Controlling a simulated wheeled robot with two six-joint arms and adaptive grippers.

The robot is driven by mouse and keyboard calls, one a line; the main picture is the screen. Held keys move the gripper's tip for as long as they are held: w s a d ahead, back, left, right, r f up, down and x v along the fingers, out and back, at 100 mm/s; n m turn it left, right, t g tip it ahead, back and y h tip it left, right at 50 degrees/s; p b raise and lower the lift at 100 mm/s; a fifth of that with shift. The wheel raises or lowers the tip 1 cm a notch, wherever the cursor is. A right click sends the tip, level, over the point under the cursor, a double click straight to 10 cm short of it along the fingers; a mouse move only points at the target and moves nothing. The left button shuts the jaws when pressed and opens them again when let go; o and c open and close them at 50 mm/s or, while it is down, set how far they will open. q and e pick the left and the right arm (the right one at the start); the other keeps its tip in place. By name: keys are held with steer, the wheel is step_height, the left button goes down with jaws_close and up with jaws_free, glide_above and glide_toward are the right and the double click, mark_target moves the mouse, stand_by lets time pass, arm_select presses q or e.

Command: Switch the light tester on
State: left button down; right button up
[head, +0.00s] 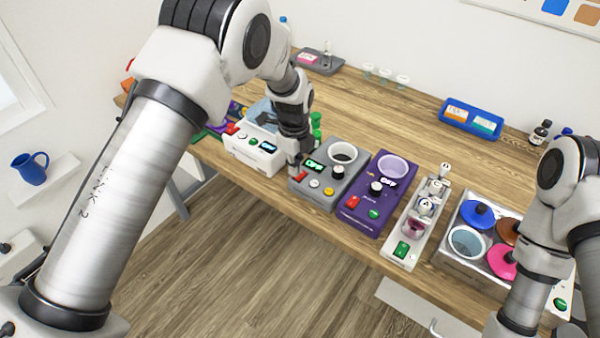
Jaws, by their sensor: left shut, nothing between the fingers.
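Several devices stand in a row on the wooden table; I cannot tell from their labels which one is the light tester. A grey device (326,198) has a black-rimmed round opening, a black knob, a small green-lit display (314,165), and red, white and yellow buttons. My right gripper is out of frame.
A white device (252,155) stands left of the grey one. Right of the purple one are a narrow white unit (401,250) and a box with coloured lids (459,265). A blue tray (471,120) lies farther back. The table's middle (400,115) is clear.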

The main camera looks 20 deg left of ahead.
mark_target(295, 181)
arm_select(q)
steer(key=shift+f+b, duration=0.5)
steer(key=shift+f, duration=0.7)
stand_by(0.7)
step_height(295, 181, up, 7)
steer(key=p, duration=0.5)
steer(key=shift+p, duration=0.4)
